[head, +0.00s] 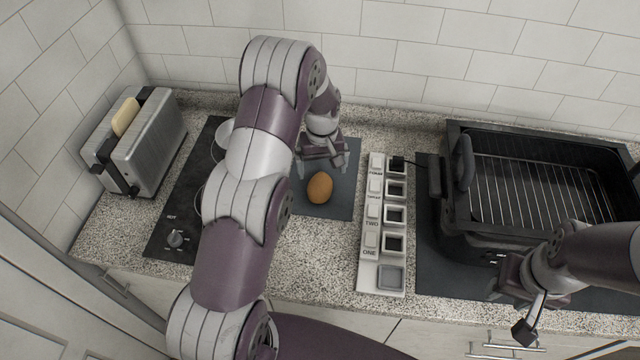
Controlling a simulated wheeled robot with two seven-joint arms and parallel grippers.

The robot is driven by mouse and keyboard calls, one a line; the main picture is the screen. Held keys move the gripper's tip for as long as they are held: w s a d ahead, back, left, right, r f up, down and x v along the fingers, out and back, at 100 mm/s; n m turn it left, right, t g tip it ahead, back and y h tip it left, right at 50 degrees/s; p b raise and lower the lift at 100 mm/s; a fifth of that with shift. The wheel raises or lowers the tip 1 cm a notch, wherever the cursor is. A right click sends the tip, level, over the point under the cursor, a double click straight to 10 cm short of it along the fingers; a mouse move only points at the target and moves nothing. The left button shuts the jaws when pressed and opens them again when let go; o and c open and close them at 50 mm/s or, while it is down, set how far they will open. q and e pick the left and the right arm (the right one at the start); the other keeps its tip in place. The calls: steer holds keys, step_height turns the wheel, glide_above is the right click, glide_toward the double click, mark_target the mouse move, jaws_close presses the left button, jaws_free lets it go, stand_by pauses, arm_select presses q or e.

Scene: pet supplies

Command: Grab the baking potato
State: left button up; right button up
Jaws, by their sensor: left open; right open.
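A brown, oval thing that looks like the baking potato (320,187) lies on a dark mat (342,204) in the middle of the counter. My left gripper (324,164) is open and points down just behind and above it, apart from it as far as I can see. My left arm crosses the view and hides part of the mat and the dark panel to its left. My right gripper (512,308) is open and empty at the front right, by the counter's edge.
A toaster (150,140) with a bread slice stands at the left, beside a dark hob with a knob (174,238). A white block of square cells (370,240) stands right of the mat. A black grill (470,215) with a wire rack fills the right. A tiled wall closes the back.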

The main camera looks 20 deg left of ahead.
mark_target(320, 182)
arm_select(q)
steer(key=f+p, duration=0.1)
steer(key=f, duration=0.1)
steer(key=f+p, duration=0.1)
steer(key=f, duration=0.2)
steer(key=f+p, duration=0.1)
steer(key=f, duration=0.1)
steer(key=shift+a+f, duration=0.2)
steer(key=shift+a, duration=0.05)
steer(key=shift+w+f, duration=0.1)
steer(key=shift+f, duration=0.15)
steer(key=c, duration=1.1)
